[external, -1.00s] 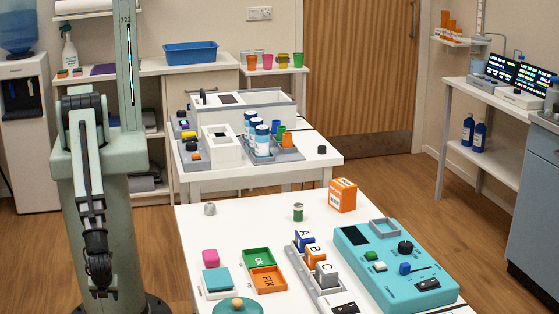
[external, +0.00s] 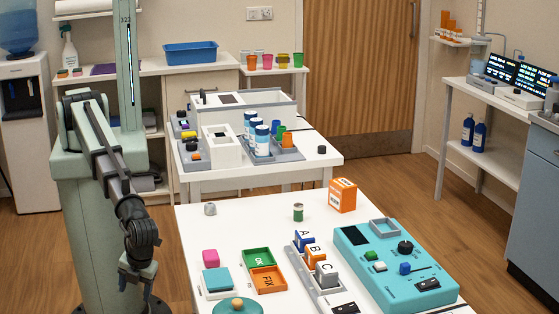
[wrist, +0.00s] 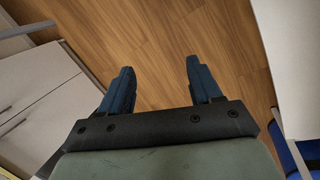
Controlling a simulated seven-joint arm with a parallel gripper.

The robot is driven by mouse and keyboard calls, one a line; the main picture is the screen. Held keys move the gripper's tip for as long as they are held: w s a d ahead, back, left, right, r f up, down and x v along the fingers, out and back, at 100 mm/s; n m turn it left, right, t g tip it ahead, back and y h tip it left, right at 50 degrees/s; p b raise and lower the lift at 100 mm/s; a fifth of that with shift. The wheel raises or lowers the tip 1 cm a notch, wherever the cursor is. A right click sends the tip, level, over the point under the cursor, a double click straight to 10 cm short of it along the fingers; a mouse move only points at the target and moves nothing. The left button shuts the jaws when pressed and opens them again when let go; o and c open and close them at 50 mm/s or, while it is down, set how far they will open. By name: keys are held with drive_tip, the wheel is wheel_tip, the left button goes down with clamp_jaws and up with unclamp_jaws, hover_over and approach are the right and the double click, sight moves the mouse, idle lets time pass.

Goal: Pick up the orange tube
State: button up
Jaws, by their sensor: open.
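My gripper (external: 136,284) hangs left of the front white table, well away from that tray. In the wrist view my gripper (wrist: 160,78) is open, with two dark blue fingers apart and only wood floor between them. No orange tube shows in the wrist view.
The front table (external: 330,226) holds a teal device (external: 385,268), an orange box (external: 342,196) and labelled blocks. Blue-and-white cylinders (external: 262,138) stand close left of the orange piece. Orange bottles (external: 452,28) stand on the right wall shelf. The floor between the tables and door is clear.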

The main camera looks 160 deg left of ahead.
drive_tip(key=w+a+r+m+t, duration=0.1)
drive_tip(key=w+a+r, duration=0.35)
drive_tip(key=r, duration=0.55)
drive_tip(key=w+a+r+m+t, duration=0.15)
drive_tip(key=w+a+r, duration=0.35)
drive_tip(key=r, duration=0.5)
drive_tip(key=a+r, duration=0.5)
drive_tip(key=r, duration=0.1)
wheel_tip(320, 180, up, 15)
drive_tip(key=n+y, duration=0.3)
drive_tip(key=n, duration=0.4)
hover_over(288, 135)
drive_tip(key=w, duration=0.2)
drive_tip(key=f, duration=0.8)
drive_tip(key=shift+s+d+f, duration=0.2)
drive_tip(key=shift+d, duration=0.1)
drive_tip(key=shift+s+f, duration=0.15)
drive_tip(key=shift+f, duration=1.2)
drive_tip(key=shift+s+f, duration=0.1)
drive_tip(key=shift+f, duration=1.2)
drive_tip(key=c, duration=1.1)
drive_tip(key=shift+r, duration=0.1)
